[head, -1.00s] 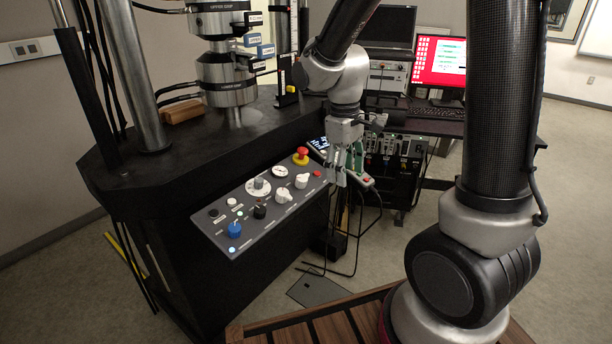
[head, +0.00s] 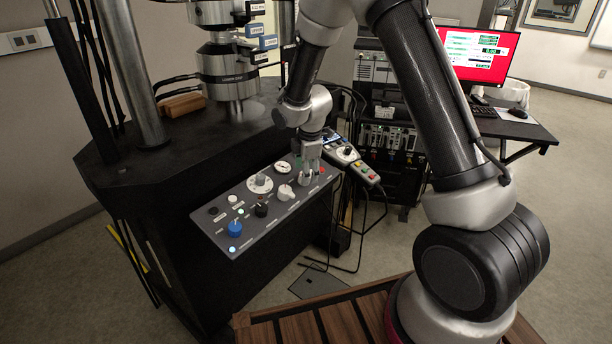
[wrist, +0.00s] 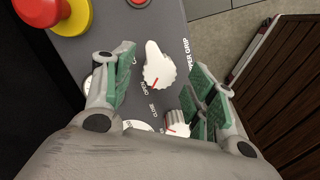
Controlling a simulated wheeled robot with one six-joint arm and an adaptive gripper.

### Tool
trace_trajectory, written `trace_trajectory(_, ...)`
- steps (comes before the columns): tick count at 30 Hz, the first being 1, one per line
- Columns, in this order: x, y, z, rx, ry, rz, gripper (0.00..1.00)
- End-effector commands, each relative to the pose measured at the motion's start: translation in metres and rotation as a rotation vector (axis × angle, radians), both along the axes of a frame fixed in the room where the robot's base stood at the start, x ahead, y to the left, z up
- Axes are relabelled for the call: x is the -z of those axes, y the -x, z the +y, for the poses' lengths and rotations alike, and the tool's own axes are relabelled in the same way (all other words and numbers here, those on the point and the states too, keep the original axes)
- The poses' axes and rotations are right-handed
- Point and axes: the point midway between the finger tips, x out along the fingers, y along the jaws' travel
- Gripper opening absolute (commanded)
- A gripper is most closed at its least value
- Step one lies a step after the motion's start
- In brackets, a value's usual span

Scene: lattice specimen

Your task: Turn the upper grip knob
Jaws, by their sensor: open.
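My gripper (head: 310,180) is open and points down over the right part of the sloped grey control panel. In the wrist view, the upper grip knob (wrist: 158,66), white with a pointer and red mark, lies between the green-padded fingers (wrist: 162,58). The words "UPPER GRIP" are printed beside it, and I see gaps between it and both fingers. A second white knob (wrist: 178,122) shows lower, near the right finger; it also shows in the head view (head: 285,192). In the head view my gripper mostly hides the upper grip knob.
A red stop button on a yellow collar (wrist: 44,12) sits close to the left finger. A red button (head: 321,171) lies just right of my gripper. A blue knob (head: 235,228) is at the panel's left. A handset (head: 352,163) with cables hangs at the panel's right.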

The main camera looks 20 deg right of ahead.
Motion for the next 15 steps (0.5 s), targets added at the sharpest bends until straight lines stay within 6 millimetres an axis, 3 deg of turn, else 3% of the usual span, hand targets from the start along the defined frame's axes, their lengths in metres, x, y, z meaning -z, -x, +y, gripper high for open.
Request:
trace_trajectory(6,0.023,-0.005,0.0,0.001,0.0,0.0,0.56)
trace_trajectory(15,0.026,-0.006,0.0,0.002,0.0,-0.001,0.56)
